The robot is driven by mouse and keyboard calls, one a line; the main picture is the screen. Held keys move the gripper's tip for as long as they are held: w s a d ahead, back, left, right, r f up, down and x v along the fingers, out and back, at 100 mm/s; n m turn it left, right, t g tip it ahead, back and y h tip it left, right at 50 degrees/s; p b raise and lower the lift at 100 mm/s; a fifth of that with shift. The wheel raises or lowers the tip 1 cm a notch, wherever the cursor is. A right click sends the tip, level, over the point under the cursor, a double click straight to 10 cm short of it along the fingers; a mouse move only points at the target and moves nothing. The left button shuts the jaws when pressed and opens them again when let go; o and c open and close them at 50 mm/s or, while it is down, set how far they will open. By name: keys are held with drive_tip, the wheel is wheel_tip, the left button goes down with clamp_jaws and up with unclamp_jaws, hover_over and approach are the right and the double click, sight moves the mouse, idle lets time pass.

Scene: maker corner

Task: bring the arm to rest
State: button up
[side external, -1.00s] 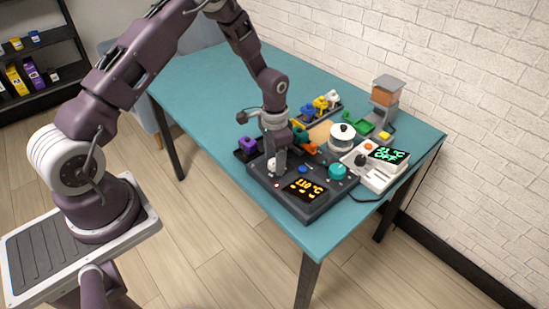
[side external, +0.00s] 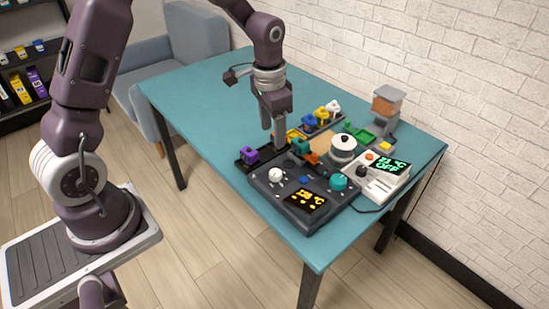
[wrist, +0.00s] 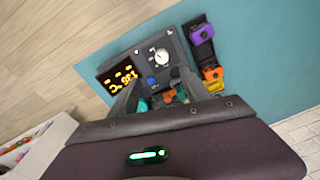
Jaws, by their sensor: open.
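My gripper (side external: 280,145) is up over the teal table, pointing down, above the back of a dark control box (side external: 290,203). Its jaws are open with nothing between them. In the wrist view, the two fingers of my gripper (wrist: 168,92) stand apart, with the white knob (wrist: 162,56) and part of the control box showing beyond them. The white knob also shows in the side view (side external: 275,175), clear of my gripper. The box's display (side external: 306,201) glows yellow.
A purple block (side external: 249,155) sits in a dark tray on the left. A white device (side external: 383,178) reading OFF, a white pot (side external: 343,148) and a grey-orange hopper (side external: 387,103) stand to the right. The table's far left (side external: 190,90) is clear.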

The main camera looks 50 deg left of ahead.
drive_tip(key=s+d+r+n+t, duration=0.1)
drive_tip(key=s+r, duration=0.3)
drive_tip(key=r, duration=0.2)
drive_tip(key=s+d+r+t, duration=0.1)
drive_tip(key=s+r, duration=0.3)
drive_tip(key=r, duration=0.2)
drive_tip(key=s+d+r+n+t, duration=0.1)
drive_tip(key=s+d+r, duration=0.1)
drive_tip(key=s, duration=0.6)
drive_tip(key=s+d+r+t, duration=0.1)
drive_tip(key=s+r, duration=0.2)
drive_tip(key=s, duration=0.6)
drive_tip(key=shift+d+n+t, duration=0.3)
drive_tip(key=shift+d+n, duration=0.05)
drive_tip(key=shift+n, duration=0.05)
